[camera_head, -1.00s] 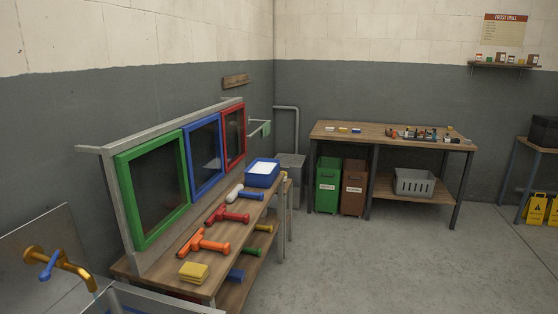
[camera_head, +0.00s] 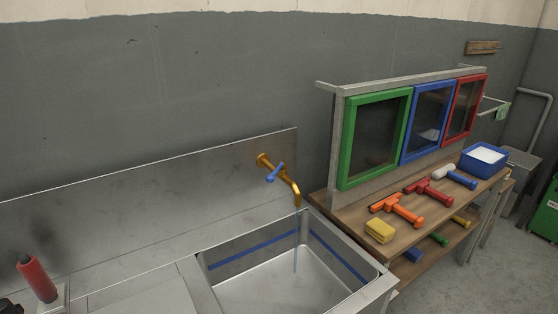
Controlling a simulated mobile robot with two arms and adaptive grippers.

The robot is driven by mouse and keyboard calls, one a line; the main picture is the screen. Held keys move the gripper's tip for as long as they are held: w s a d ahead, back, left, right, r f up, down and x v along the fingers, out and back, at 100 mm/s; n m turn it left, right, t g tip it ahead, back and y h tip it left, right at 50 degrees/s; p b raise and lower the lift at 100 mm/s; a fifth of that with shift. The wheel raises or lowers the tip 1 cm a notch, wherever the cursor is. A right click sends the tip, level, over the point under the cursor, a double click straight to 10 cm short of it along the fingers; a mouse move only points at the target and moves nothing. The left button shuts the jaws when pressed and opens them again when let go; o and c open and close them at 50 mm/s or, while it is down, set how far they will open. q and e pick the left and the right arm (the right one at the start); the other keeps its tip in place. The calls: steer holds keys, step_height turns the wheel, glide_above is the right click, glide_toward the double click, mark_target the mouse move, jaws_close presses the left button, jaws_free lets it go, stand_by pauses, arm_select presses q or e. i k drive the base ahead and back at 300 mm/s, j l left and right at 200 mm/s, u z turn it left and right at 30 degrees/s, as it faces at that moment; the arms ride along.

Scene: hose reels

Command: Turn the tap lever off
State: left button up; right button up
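The tap (camera_head: 289,187) is a brass spout on the steel splashback, above the sink (camera_head: 213,283). Its blue lever (camera_head: 275,172) sits across the tap body, tilted, near the wall end. A thin stream of water (camera_head: 296,241) runs from the spout down into the basin. The basin has a blue band along its inner walls. Neither of my grippers shows in the head view.
A red cylindrical object (camera_head: 37,279) stands at the lower left on the steel counter. Right of the sink is a wooden bench (camera_head: 408,238) with squeegees, a yellow sponge (camera_head: 380,230), a blue tub (camera_head: 484,162) and framed panes. Floor at the lower right is clear.

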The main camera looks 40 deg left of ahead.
mark_target(270, 179)
steer(key=u, duration=1.15)
